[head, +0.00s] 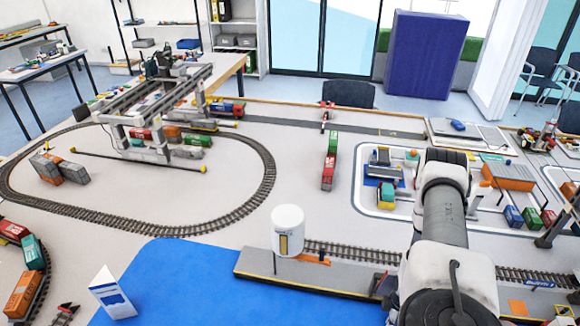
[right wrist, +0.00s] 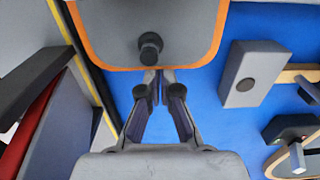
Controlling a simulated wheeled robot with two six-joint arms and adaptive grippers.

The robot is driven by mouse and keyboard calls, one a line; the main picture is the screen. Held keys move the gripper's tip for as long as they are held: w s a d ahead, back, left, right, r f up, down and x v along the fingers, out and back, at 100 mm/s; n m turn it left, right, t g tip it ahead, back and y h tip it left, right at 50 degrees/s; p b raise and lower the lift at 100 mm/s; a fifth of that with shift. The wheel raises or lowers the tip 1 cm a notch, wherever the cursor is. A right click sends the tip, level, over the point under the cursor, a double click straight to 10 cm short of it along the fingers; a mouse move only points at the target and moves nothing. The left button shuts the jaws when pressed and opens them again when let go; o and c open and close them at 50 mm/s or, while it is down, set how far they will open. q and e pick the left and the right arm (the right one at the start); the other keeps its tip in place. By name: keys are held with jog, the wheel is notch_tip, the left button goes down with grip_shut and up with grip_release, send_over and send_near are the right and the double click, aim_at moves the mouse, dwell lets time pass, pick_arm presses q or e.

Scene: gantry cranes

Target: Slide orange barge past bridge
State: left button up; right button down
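The orange barge (right wrist: 215,35) shows in the right wrist view as a grey deck with an orange rim and a black knob (right wrist: 150,47), on the blue water surface. My right gripper (right wrist: 159,75) has its two fingertips together at the barge's near rim, just below the knob. It looks shut with nothing between the tips; I cannot tell whether it touches the rim. A grey block (right wrist: 252,75) with a tan bar (right wrist: 300,73) beside it is at the right; I cannot tell if this is the bridge. In the head view the barge and right gripper are hidden. My left gripper is out of view.
In the right wrist view a grey quay edge (right wrist: 80,50) with a yellow line runs close along the barge's left. Dark and red parts stand at the left.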

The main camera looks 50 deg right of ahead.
jog(key=shift+s+d+f, duration=0.1)
jog(key=shift+s+d, duration=0.45)
jog(key=shift+s, duration=0.3)
jog(key=shift+s+d, duration=0.55)
jog(key=shift+s, duration=0.3)
jog(key=shift+w+a+r, duration=0.25)
jog(key=shift+w+a, duration=0.15)
jog(key=shift+w, duration=0.15)
